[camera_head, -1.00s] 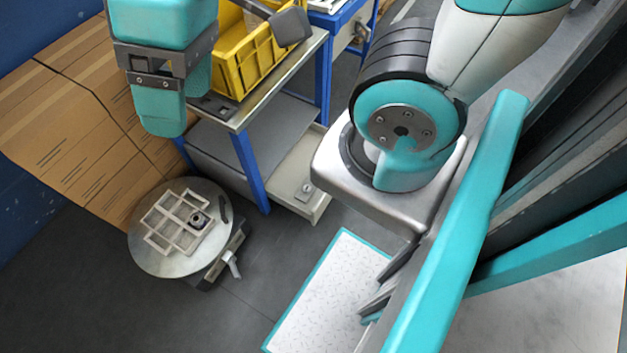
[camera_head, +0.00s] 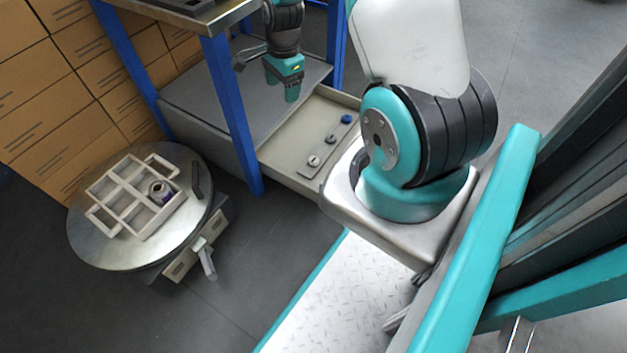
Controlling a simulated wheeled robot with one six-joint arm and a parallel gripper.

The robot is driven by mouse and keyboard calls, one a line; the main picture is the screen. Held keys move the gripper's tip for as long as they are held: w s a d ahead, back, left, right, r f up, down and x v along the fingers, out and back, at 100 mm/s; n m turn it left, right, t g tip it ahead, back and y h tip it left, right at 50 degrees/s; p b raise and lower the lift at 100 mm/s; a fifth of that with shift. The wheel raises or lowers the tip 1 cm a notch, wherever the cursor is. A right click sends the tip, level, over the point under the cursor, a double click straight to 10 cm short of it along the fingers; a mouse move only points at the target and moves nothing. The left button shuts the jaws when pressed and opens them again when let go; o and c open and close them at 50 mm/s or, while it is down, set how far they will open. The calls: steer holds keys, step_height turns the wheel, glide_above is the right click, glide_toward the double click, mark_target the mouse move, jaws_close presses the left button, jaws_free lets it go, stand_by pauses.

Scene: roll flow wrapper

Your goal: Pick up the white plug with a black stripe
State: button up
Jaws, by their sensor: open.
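A shallow drawer (camera_head: 275,165) of the blue-legged workbench stands open. In it a grey strip (camera_head: 322,150) carries small round pieces: a blue one (camera_head: 346,119) at its far end and two pale ones with dark centres, a nearer one (camera_head: 314,161) and a middle one (camera_head: 331,138). They are too small to tell whether either is the white plug with a black stripe. My gripper (camera_head: 291,95) is small and teal, points downward, and is open. It appears over the grey shelf behind the drawer, left of the blue piece and apart from the strip.
A round metal table (camera_head: 90,245) at left bears a pale compartment tray (camera_head: 118,202) with a dark ring-like piece (camera_head: 161,191) in one compartment. A blue bench leg (camera_head: 235,120) stands left of the drawer. Cardboard boxes (camera_head: 45,120) are stacked behind.

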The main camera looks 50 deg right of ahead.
steer(key=s+d+f+m+b, duration=0.2)
steer(key=d+f+m+b, duration=0.15)
steer(key=f, duration=0.45)
steer(key=s+d+f+m+b, duration=0.2)
steer(key=d+f, duration=0.2)
steer(key=f, duration=0.4)
steer(key=b, duration=0.7)
glide_above(313, 159)
steer(key=shift+g+h, duration=0.3)
steer(key=shift+g, duration=0.1)
step_height(313, 159, down, 12)
steer(key=shift+s+r, duration=0.15)
steer(key=shift+r, duration=0.1)
step_height(313, 159, down, 6)
steer(key=b, duration=0.5)
steer(key=shift+r, duration=0.35)
steer(key=c, duration=1)
